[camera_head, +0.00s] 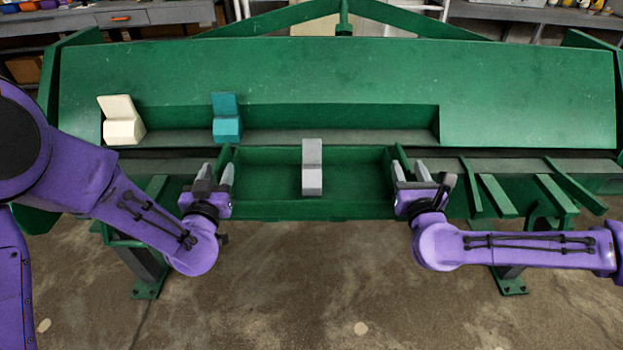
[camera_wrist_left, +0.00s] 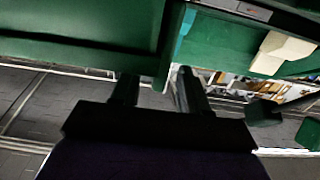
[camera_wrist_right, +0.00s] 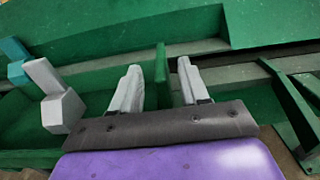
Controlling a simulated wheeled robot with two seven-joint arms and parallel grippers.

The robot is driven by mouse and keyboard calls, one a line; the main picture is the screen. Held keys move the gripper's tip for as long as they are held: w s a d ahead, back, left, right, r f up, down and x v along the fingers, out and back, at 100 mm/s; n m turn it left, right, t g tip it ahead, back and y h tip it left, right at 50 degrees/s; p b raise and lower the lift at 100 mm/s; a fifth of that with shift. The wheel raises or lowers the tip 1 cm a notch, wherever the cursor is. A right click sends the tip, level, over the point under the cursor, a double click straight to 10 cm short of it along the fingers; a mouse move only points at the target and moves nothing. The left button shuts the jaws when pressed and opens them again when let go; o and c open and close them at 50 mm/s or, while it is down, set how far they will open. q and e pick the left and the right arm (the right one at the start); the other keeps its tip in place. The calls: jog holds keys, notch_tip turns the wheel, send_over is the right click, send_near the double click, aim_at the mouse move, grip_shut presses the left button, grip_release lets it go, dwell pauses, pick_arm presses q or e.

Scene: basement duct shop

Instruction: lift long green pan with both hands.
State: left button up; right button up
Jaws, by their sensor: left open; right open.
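The long green pan (camera_head: 265,183) sits in the middle at the front of a large green machine. A grey angled block (camera_head: 312,168) stands inside it. My left gripper (camera_head: 217,168) is open at the pan's left end, with its fingers to either side of the end wall; the left wrist view shows the pan (camera_wrist_left: 75,45) from close by. My right gripper (camera_head: 409,166) is open at the right end. In the right wrist view the end wall (camera_wrist_right: 161,80) stands between its fingers. I cannot tell whether either gripper touches the pan.
A cream block (camera_head: 123,122) and a teal block (camera_head: 227,120) stand on the ledge behind the pan. The green machine (camera_head: 300,75) fills the back. Green brackets (camera_head: 497,195) lie right of my right gripper. The concrete floor (camera_head: 300,280) in front is clear.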

aim_at(222, 161)
pick_arm(q)
jog(key=shift+w, duration=2.3)
pick_arm(e)
jog(key=shift+w, duration=2.25)
pick_arm(q)
grip_shut()
pick_arm(e)
grip_shut()
pick_arm(q)
jog(key=shift+r, duration=0.1)
pick_arm(e)
jog(key=shift+r, duration=0.1)
